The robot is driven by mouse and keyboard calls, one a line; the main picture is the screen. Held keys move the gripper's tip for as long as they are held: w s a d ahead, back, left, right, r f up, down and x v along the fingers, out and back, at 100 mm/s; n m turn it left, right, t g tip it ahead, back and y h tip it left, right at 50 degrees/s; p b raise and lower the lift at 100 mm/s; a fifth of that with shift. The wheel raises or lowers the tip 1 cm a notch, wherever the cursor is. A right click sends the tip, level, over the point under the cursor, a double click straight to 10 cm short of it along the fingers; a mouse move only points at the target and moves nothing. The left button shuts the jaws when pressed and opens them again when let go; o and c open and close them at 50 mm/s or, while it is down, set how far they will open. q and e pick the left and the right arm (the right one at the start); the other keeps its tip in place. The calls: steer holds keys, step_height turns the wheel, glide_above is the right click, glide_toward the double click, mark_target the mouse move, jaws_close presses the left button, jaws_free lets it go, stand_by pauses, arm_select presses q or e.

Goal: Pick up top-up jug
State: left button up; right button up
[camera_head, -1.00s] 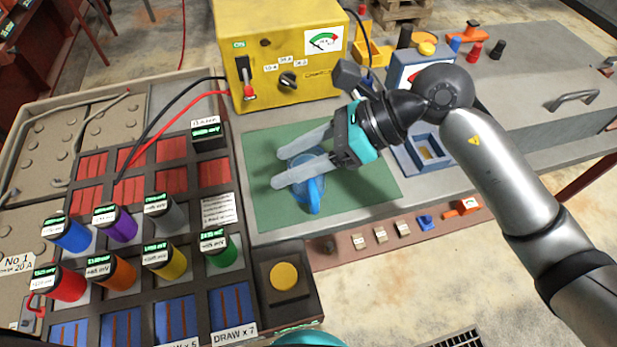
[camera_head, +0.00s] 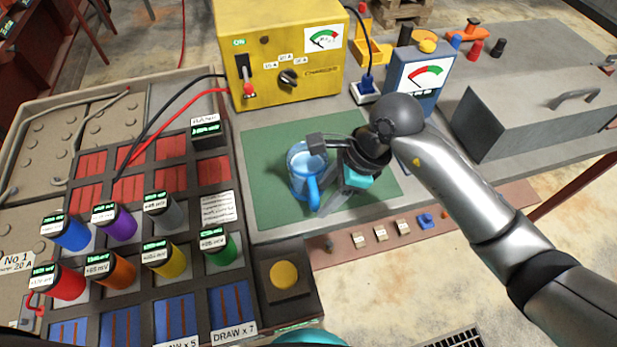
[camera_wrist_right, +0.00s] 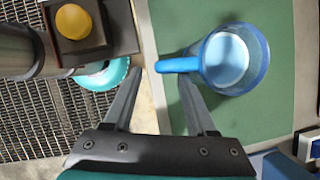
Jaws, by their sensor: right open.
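The top-up jug (camera_head: 304,172) is a translucent blue cup with pale blue inside. It stands upright on the green mat (camera_head: 265,205), its blue handle towards the robot. My right gripper (camera_head: 325,205) is just right of the jug, tilted down. In the right wrist view the open fingers (camera_wrist_right: 158,78) are empty. The jug (camera_wrist_right: 233,60) is ahead and right there, and its handle (camera_wrist_right: 178,65) reaches across the front of the right finger, towards the gap. Whether finger and handle touch I cannot tell. My left gripper is not in view.
A yellow charger box (camera_head: 280,50) stands behind the mat. Coloured cylinders (camera_head: 115,225) fill a battery rack on the left, with a yellow button (camera_head: 284,275) at its near corner. A blue-grey meter (camera_head: 420,75) and a grey case (camera_head: 535,105) stand on the right.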

mark_target(315, 206)
steer(key=shift+b+x, duration=0.3)
steer(key=shift+x, duration=2.35)
jaws_close()
steer(key=shift+w+r, duration=0.1)
